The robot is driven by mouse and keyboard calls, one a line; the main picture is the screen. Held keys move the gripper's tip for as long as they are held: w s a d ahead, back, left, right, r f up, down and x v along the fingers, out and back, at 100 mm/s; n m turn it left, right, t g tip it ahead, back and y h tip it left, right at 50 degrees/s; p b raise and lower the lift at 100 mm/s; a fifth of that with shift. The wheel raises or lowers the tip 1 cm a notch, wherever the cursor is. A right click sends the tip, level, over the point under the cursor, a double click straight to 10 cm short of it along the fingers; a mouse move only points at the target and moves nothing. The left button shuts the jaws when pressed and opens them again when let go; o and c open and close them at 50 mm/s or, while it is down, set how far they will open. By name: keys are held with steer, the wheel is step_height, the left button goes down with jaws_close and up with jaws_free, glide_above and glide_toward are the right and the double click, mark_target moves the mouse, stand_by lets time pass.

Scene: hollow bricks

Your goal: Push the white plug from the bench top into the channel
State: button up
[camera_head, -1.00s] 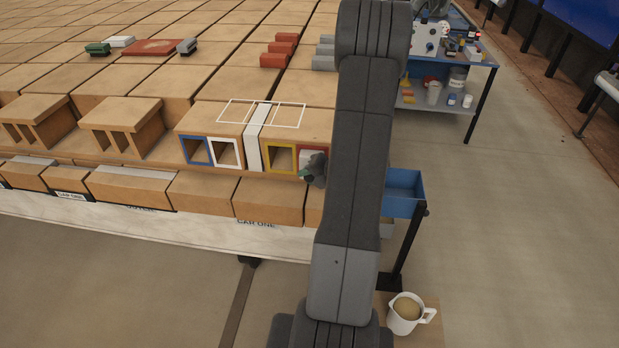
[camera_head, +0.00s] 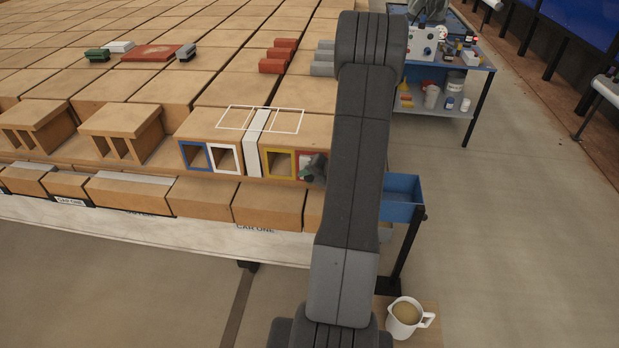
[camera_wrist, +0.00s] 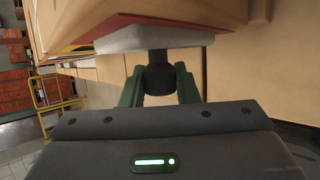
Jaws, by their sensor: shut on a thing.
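My gripper (camera_wrist: 159,82) has green fingers shut on the dark round knob of a white plug (camera_wrist: 150,40), seen in the wrist view. The plug's pale plate lies against or partly within a red-framed opening (camera_wrist: 258,12); how deep it sits is hidden. In the head view, my gripper (camera_head: 318,168) is at the red-framed opening (camera_head: 303,157) at the right end of the front brick row, mostly hidden by my arm. A small patch of the white plug (camera_head: 304,166) shows in that opening. Blue (camera_head: 194,156), white (camera_head: 226,158) and yellow (camera_head: 279,164) framed openings lie to the left.
A green block (camera_head: 96,55), white block (camera_head: 118,46), red plate (camera_head: 150,53) and grey block (camera_head: 186,50) lie on the brick top. A blue bin (camera_head: 402,190) hangs right of my arm. A mug (camera_head: 405,315) stands at lower right.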

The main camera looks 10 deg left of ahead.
steer(key=shift+w, duration=0.55)
steer(key=o, duration=1)
steer(key=shift+o, duration=0.2)
steer(key=p+v, duration=0.1)
steer(key=v, duration=1.3)
steer(key=shift+w+f, duration=0.1)
steer(key=x, duration=1.3)
steer(key=shift+w+a+f+b, duration=0.15)
steer(key=shift+a+f+b, duration=0.1)
steer(key=shift+a+b, duration=0.05)
steer(key=shift+s, duration=0.35)
